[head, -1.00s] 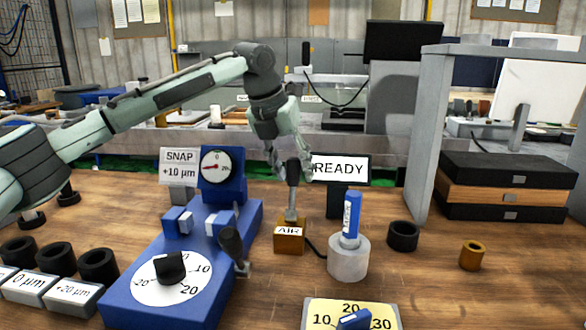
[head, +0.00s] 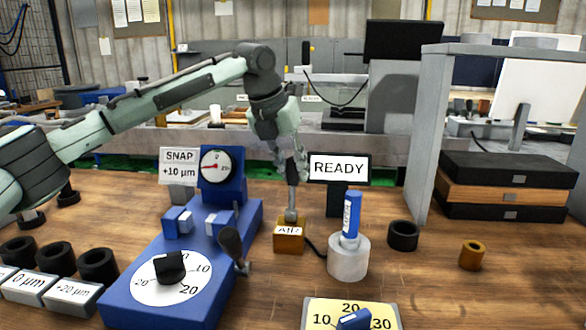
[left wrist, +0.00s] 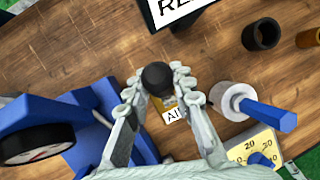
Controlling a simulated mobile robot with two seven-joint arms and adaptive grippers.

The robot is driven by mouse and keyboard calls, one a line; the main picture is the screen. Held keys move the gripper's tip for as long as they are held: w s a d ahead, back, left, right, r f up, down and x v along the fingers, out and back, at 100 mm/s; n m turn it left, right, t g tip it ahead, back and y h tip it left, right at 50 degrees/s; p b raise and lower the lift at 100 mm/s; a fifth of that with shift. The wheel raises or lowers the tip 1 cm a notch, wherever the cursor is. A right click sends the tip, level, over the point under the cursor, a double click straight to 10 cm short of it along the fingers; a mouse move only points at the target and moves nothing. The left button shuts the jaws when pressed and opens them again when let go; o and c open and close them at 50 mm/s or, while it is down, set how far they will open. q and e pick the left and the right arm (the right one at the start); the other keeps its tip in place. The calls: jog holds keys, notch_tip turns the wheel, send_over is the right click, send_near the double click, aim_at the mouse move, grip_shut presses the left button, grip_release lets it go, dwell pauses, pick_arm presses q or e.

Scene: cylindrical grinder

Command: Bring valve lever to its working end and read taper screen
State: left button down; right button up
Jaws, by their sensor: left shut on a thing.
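The valve lever (head: 291,198) stands nearly upright on the brass-coloured AIR box (head: 289,238). My left gripper (head: 294,172) comes down on it from above and is shut on its upper part. In the left wrist view the lever's dark round knob (left wrist: 158,78) sits between the two fingers, with the AIR label partly showing below it. The screen (head: 340,168) behind the box reads READY in black on white. Its lower left corner is close to my gripper, and only part of it shows in the left wrist view (left wrist: 178,10). My right gripper is not in view.
A blue gauge fixture (head: 180,250) with a dial and a dark handle stands left of the box. A blue plug (head: 351,215) stands in a grey holder (head: 348,258) to the right. A black ring (head: 403,236) and brass ring (head: 471,255) lie farther right, with bare table around them.

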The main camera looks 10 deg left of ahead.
aim_at(294, 178)
pick_arm(q)
jog(key=shift+s+t, duration=0.25)
jog(key=shift+t, duration=0.05)
jog(key=shift+s+r+t, duration=0.2)
jog(key=shift+s+t, duration=1.25)
jog(key=shift+t, duration=0.15)
jog(key=shift+s+m+t+b, duration=0.25)
jog(key=shift+m+t+b, duration=0.05)
jog(key=shift+s+t+b, duration=0.5)
jog(key=shift+s+t, duration=0.5)
jog(key=shift+t, duration=0.2)
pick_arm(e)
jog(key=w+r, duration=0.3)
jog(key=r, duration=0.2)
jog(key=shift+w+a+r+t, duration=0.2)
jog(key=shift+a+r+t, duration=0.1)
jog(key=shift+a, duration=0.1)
pick_arm(q)
jog(key=c, duration=1.3)
grip_release()
jog(key=shift+r, duration=0.1)
